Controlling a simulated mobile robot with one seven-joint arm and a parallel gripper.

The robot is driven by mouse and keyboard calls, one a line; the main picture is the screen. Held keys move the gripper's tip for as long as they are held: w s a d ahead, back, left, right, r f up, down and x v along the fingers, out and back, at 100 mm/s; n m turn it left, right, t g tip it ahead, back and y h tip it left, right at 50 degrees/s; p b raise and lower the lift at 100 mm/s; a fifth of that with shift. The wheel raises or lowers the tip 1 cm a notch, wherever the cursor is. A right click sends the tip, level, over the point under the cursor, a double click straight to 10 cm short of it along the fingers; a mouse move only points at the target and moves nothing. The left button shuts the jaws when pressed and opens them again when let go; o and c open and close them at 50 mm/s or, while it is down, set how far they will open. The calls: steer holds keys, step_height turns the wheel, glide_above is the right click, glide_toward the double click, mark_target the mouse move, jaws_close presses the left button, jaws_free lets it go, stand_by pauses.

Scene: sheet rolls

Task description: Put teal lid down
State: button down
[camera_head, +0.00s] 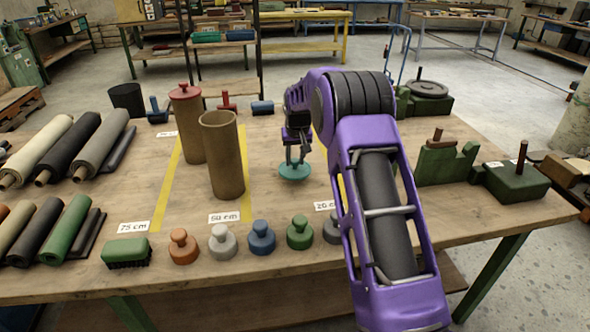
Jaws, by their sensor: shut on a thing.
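The teal lid (294,171) is a small round disc at the middle of the table, just right of the open brown tube. My gripper (294,152) points down and is shut on the lid from above. I cannot tell whether the lid touches the table or hangs slightly above it. The open brown tube (222,150) stands upright with no lid on it. Behind it to the left, a taller brown tube (187,128) stands upright with a red lid (184,91) on top.
Several knobbed plugs, including an orange one (183,246) and a blue one (261,237), line the front edge beside a green brush (126,252). Rolls (98,150) lie at the left. Green tools (518,181) stand at the right. The wooden table (265,200) is bare around the lid.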

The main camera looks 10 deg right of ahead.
mark_target(296, 162)
steer(key=shift+f, duration=1.8)
steer(key=shift+f, duration=0.2)
steer(key=c, duration=0.5)
jaws_free()
steer(key=shift+r, duration=0.1)
steer(key=v, duration=1.2)
steer(key=shift+r+p, duration=0.1)
steer(key=shift+p, duration=0.3)
